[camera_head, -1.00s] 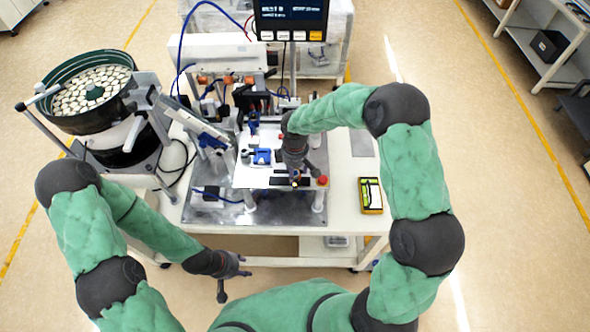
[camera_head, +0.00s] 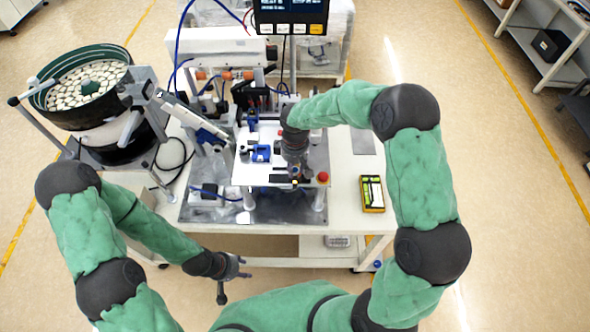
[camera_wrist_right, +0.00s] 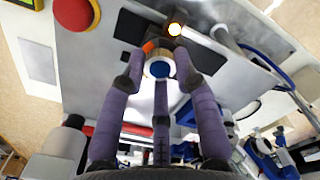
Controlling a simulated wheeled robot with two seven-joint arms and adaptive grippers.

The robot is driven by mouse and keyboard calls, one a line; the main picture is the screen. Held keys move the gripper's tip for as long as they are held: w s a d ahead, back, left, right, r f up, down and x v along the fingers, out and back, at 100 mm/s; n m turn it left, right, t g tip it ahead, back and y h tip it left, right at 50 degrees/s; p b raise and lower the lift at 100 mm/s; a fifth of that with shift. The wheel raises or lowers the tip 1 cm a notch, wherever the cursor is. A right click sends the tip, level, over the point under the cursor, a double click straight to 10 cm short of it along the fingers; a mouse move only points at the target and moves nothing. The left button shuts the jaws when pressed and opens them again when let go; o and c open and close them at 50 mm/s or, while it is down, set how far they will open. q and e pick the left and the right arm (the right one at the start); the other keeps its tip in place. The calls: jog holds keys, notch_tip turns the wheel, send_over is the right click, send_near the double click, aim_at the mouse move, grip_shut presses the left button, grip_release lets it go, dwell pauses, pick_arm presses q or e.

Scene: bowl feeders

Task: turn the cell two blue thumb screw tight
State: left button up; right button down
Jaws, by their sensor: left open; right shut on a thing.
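A round blue knob (camera_wrist_right: 160,69) with a pale ring around it shows in the right wrist view, between the fingertips of my right gripper (camera_wrist_right: 160,78). It looks like the blue thumb screw; no cell marking is readable. My right gripper is shut on it, with its purple fingers around it. In the head view my right gripper (camera_head: 296,178) is over the front edge of the white plate (camera_head: 250,175), and its wrist hides much of that spot. My left gripper (camera_head: 240,268) is open and empty, low in front of the table, away from the plate.
A red button (camera_head: 323,177) sits close to the right of my right gripper. A lit amber lamp (camera_wrist_right: 175,29) is just beyond the knob. A blue clamp-like part (camera_head: 260,153) stands on the plate. A yellow-edged device (camera_head: 371,194) lies on the table at right. A bowl feeder (camera_head: 88,95) stands at left.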

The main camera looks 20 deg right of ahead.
aim_at(295, 170)
jog(key=m+b, duration=0.2)
jog(key=m, duration=0.1)
jog(key=shift+f, duration=0.15)
jog(key=shift+m+b, duration=0.7)
jog(key=shift+m, duration=0.3)
jog(key=c, duration=0.9)
grip_release()
jog(key=shift+c, duration=0.2)
notch_tip(295, 170, up, 12)
